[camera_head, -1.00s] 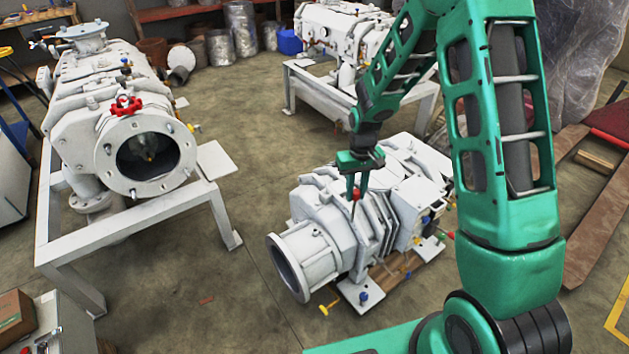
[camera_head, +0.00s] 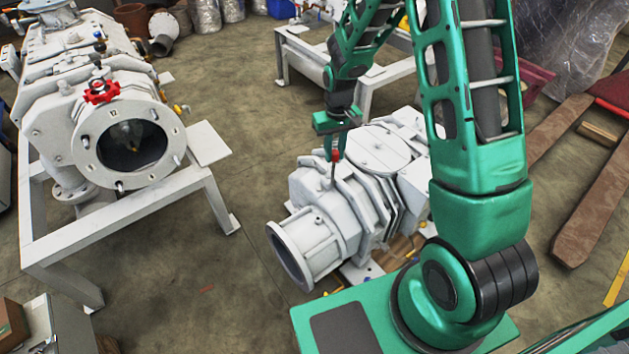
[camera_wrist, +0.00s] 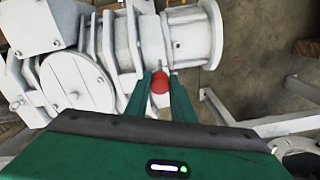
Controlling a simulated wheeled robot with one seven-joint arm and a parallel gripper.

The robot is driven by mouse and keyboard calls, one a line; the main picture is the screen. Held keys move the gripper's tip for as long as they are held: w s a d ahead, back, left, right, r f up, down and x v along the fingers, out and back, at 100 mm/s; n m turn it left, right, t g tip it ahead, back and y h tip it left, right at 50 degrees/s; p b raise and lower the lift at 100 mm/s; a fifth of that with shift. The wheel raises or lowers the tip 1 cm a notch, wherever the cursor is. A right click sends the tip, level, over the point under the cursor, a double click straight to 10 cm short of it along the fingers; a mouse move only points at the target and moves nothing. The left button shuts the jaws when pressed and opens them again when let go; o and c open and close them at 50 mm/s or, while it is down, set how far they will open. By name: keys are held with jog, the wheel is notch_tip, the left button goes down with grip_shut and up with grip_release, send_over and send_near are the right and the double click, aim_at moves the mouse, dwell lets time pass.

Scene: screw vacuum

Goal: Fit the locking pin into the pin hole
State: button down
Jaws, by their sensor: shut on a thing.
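The locking pin has a red head (camera_head: 336,155) and a thin shaft pointing down, seen in the head view. My gripper (camera_head: 337,152) is shut on it, above the white vacuum pump (camera_head: 318,222) on the floor. In the wrist view, the red head (camera_wrist: 159,83) sits between the two green fingers (camera_wrist: 160,92), in front of the pump's ribbed body near its round flange (camera_wrist: 206,36). The lower shaft is hidden there. I cannot make out the pin hole for certain, or tell whether the tip touches the pump.
A larger white machine (camera_head: 75,125) with a red handwheel (camera_head: 101,91) stands on a steel frame (camera_head: 40,258) at left. Another frame (camera_head: 372,78) stands behind. Brown wooden beams (camera_head: 605,195) lie at right. Floor between the left frame and the pump is mostly clear.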

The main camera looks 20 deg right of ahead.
jog(key=s+a+f, duration=0.2)
jog(key=a+f, duration=0.4)
jog(key=f, duration=0.2)
jog(key=shift+s+f+n, duration=0.2)
jog(key=shift+s+n, duration=0.1)
